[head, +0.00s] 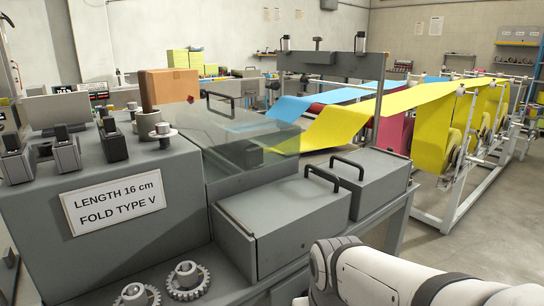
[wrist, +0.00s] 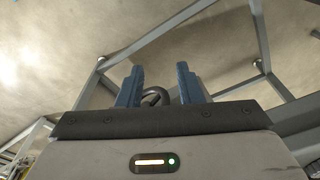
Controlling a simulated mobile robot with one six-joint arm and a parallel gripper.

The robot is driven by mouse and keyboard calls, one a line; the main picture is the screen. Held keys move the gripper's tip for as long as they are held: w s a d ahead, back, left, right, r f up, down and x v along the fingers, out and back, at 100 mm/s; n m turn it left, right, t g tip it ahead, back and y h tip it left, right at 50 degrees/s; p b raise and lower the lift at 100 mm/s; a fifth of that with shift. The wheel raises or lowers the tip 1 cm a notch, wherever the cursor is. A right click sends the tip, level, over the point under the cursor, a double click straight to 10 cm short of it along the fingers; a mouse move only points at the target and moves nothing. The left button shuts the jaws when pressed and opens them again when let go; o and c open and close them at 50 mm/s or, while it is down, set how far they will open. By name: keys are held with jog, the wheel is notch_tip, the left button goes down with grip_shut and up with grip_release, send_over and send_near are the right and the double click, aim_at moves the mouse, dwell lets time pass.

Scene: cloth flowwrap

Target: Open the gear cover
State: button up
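Two grey box-shaped covers with black handles sit shut on the machine in the head view: a nearer one (head: 285,222) and one behind it to the right (head: 372,184). No label tells which is the gear cover. Two bare metal gears, one (head: 187,281) and another (head: 136,295), show at the machine's lower front left. My white arm enters at the lower right, and my gripper is outside the head view. In the wrist view my gripper (wrist: 160,88) has its two blue fingers apart. A dark curved part (wrist: 157,97) shows between them; I cannot tell what it is or whether they touch it.
A clear cover (head: 222,130) with a black handle stands behind the grey covers. A sign (head: 112,202) reads "LENGTH 16 cm, FOLD TYPE V". Yellow cloth (head: 335,125) and blue cloth run to the rollers. Open floor (head: 490,240) lies right of the machine.

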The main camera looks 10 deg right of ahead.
jog(key=w+r+n+p, duration=0.1)
jog(key=w+r+p, duration=0.2)
jog(key=r+p, duration=1.05)
jog(key=w+r+p, duration=0.2)
jog(key=r+p, duration=0.9)
jog(key=r, duration=0.6)
jog(key=n+h+p, duration=0.1)
jog(key=n+h, duration=0.1)
jog(key=n, duration=0.3)
send_near(322, 172)
jog(key=x, duration=0.3)
jog(key=p+x, duration=0.1)
jog(key=x, duration=0.3)
jog(key=shift+w+d+f, duration=0.2)
jog(key=shift+w+d, duration=0.05)
jog(key=shift+c, duration=0.2)
grip_shut()
